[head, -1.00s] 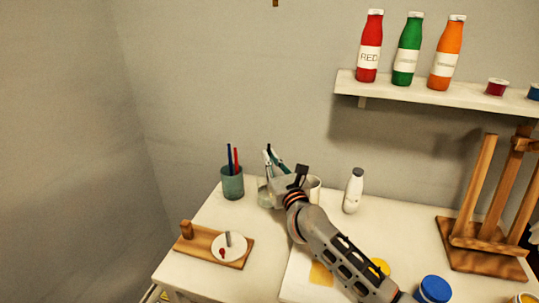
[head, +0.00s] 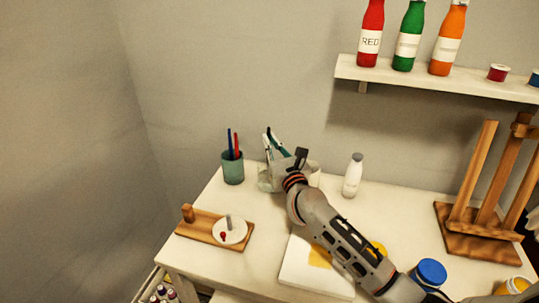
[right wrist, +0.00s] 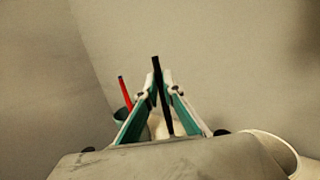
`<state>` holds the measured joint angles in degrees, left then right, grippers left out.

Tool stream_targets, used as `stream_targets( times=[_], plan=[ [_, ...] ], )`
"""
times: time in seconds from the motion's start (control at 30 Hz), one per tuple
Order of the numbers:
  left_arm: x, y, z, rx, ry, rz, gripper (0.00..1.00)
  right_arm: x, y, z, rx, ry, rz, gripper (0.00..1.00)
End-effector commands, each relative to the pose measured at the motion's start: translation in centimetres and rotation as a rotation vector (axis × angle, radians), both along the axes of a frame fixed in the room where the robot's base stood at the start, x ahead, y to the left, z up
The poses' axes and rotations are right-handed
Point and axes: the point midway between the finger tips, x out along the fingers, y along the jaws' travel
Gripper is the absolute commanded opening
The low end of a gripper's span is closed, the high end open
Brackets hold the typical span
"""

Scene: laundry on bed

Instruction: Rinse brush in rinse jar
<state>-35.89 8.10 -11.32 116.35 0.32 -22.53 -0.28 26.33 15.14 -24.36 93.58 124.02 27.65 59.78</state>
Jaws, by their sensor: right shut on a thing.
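My right gripper (head: 273,149) is over the back of the white table, between the teal pen cup and the white bottle. Its teal-and-white fingers are shut on a thin dark brush (right wrist: 156,78), whose upper end stands up between the fingertips in the right wrist view. The brush's lower end is hidden. A pale glass jar (head: 263,183), likely the rinse jar, is largely hidden behind and below the gripper. I cannot tell whether the brush reaches into it. My left gripper is not in view.
A teal cup (head: 233,170) with red and blue sticks stands left of the gripper. A white cup (right wrist: 278,150) is close on its right. A white bottle (head: 353,176) stands farther right. A wooden board (head: 195,230), paper pad (head: 300,272), blue-lidded jar (head: 431,270) and easel (head: 480,240) also occupy the table.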

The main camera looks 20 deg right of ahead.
Motion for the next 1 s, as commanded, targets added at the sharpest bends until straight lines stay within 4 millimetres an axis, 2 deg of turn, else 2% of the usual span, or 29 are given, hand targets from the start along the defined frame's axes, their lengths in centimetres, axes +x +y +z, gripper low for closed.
stream_targets(
  times=[0.03, 0.47, 1.0],
  plan=[
    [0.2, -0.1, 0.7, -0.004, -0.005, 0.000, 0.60, 0.0, 0.0, 1.1, -0.001, -0.005, 0.000, 0.00],
    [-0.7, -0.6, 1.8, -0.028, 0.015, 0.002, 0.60, 0.0, 0.0, 4.1, -0.001, -0.003, 0.000, 0.00],
    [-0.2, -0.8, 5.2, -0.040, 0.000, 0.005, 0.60, 0.0, 0.0, 7.7, 0.000, -0.001, 0.000, 0.00]
  ],
)
